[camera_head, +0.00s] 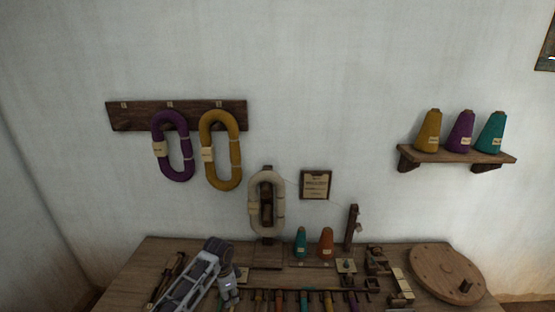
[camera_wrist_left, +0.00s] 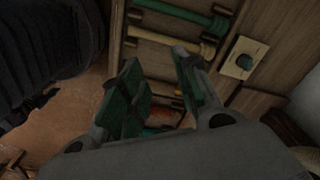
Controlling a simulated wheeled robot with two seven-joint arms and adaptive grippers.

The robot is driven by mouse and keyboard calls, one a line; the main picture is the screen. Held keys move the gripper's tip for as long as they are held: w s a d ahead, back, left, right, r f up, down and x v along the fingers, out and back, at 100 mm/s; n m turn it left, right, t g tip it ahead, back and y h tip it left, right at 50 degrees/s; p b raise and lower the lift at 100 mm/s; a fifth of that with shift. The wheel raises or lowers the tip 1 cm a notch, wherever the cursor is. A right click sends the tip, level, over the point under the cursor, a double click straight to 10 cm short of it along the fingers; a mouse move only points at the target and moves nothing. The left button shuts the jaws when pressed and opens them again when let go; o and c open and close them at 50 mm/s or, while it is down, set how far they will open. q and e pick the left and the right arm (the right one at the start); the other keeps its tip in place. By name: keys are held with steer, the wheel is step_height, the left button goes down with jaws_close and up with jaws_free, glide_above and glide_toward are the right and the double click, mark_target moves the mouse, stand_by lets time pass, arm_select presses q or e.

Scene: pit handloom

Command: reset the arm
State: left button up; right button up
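My left arm comes in from the lower left in the head view, over the left part of the wooden table (camera_head: 150,255). Its left gripper (camera_head: 230,294) points down near the table's front. In the left wrist view the gripper (camera_wrist_left: 160,88) shows two green-padded fingers standing apart, with nothing between them. Below and beyond the fingers lie wooden racks with a green bobbin (camera_wrist_left: 182,14) and a yellow bobbin (camera_wrist_left: 170,41). My right gripper is in neither view.
A cream skein (camera_head: 254,205) hangs on a stand at the table's back. A teal cone (camera_head: 300,243) and an orange cone (camera_head: 326,243) stand beside it. A round wooden disc (camera_head: 440,272) lies at right. Purple (camera_head: 160,130) and mustard (camera_head: 206,131) skeins hang on the wall.

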arm_select(q)
steer(key=s+d+n+t+h, duration=0.1)
steer(key=s+d+n, duration=0.25)
steer(key=s, duration=0.85)
steer(key=s+a+r+n+t+y, duration=0.1)
steer(key=s+a+r+n, duration=0.25)
steer(key=s, duration=0.35)
steer(key=s+a+r+n+t, duration=0.1)
steer(key=s+a+r+n, duration=0.3)
steer(key=s, duration=0.3)
steer(key=s+a+f+m+g, duration=0.1)
steer(key=s+f, duration=0.2)
steer(key=f, duration=3)
steer(key=s+a+f, duration=0.2)
steer(key=s+f, duration=0.7)
steer(key=s, duration=0.2)
steer(key=s+a+f+g, duration=0.1)
steer(key=s+a+f, duration=0.1)
steer(key=s+f, duration=0.8)
steer(key=shift+s+a+f, duration=0.15)
steer(key=shift+s+f, duration=0.1)
steer(key=shift+s, duration=0.45)
